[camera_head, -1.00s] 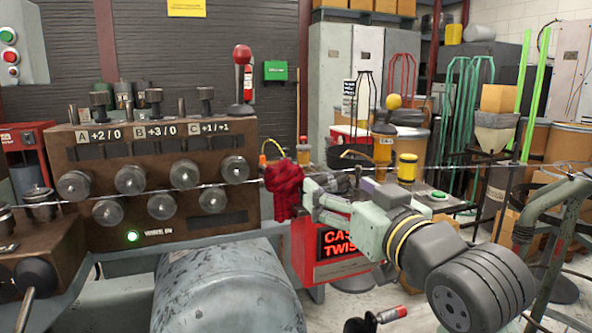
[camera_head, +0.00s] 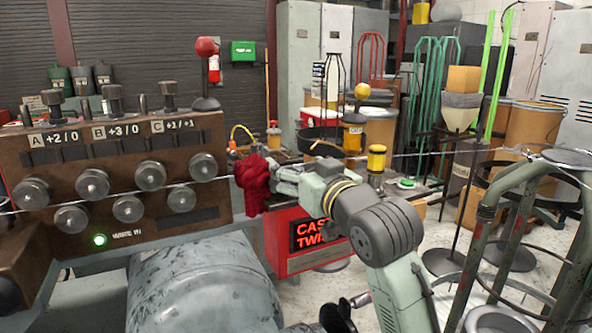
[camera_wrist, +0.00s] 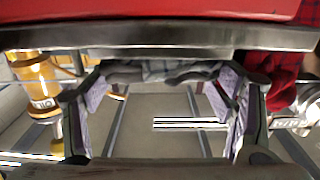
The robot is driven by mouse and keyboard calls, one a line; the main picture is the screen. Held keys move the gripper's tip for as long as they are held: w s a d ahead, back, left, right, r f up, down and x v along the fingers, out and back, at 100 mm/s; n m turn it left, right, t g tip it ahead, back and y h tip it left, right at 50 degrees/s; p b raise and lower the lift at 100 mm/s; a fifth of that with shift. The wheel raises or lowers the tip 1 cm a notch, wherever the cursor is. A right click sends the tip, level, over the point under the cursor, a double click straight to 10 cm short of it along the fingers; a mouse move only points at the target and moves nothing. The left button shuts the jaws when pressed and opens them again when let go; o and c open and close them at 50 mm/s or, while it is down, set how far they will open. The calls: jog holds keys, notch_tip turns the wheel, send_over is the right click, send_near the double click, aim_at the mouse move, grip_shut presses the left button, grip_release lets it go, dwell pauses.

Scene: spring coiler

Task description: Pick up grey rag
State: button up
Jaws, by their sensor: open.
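A grey crumpled cloth, which looks like the grey rag (camera_wrist: 165,72), shows in the wrist view at the top between my fingers, just under a metal edge. My gripper (camera_wrist: 160,108) is open, with one finger at each side of the view and the cloth toward their far ends. I cannot tell whether they touch it. In the head view my gripper (camera_head: 284,180) is beside a red rag (camera_head: 254,182) hanging by the wire. The grey rag cannot be made out in the head view.
The red rag also shows at the right of the wrist view (camera_wrist: 284,82). A red cabinet (camera_head: 290,262) stands below my gripper. The coiler's brown roller panel (camera_head: 110,190) is at left, with a wire running across. Yellow-capped containers (camera_head: 376,160) stand right of my gripper.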

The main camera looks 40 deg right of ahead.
jog(key=shift+w, duration=0.3)
jog(key=shift+c, duration=0.4)
jog(key=c, duration=0.7)
jog(key=shift+r, duration=0.1)
